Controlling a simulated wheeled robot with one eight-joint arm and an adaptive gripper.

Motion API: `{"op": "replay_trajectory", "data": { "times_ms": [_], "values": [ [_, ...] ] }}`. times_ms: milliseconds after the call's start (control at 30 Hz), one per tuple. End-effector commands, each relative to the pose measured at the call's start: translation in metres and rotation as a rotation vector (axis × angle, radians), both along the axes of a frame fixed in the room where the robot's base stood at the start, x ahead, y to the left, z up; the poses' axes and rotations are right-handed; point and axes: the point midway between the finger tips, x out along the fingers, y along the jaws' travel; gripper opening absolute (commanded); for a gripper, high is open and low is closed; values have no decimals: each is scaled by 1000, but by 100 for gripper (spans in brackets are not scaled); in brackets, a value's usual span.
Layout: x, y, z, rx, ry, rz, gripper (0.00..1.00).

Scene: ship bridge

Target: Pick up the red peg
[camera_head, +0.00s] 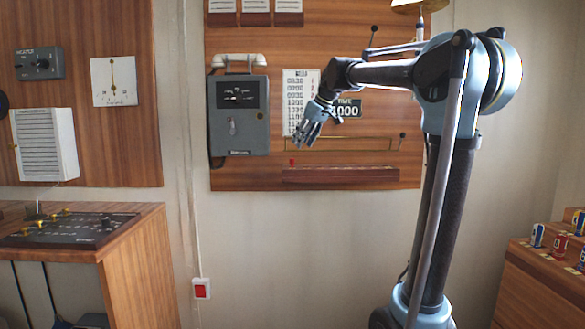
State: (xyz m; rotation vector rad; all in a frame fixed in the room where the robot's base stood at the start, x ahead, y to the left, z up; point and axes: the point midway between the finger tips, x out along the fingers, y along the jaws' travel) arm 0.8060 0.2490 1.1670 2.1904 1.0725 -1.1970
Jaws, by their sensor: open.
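A small red peg (292,162) stands upright at the left end of a dark reddish ledge (340,176) on the wooden wall board. My gripper (304,143) is open, with its fingers pointing down and to the left. In the picture it is just above and slightly right of the peg. The fingers look empty and apart from the peg. How far they are from the wall cannot be told from this one view.
A grey wall telephone (238,112) hangs left of my gripper. A white number sheet (297,98) and a time sign (347,109) are behind it. A wooden console (130,228) stands at left, and a wooden stand (540,275) with cans at right.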

Motion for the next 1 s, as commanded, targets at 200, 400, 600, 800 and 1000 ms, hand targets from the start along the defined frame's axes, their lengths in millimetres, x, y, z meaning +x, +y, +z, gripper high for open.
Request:
{"op": "replay_trajectory", "data": {
  "times_ms": [200,400,600,800,1000],
  "values": [
    [10,14,-27,0,0,1,41],
    [14,18,-35,1,1,1,41],
    [19,26,-48,1,1,0,41],
    [27,39,-70,-1,1,1,41],
    [30,42,-77,0,1,-1,41]
  ]
}}
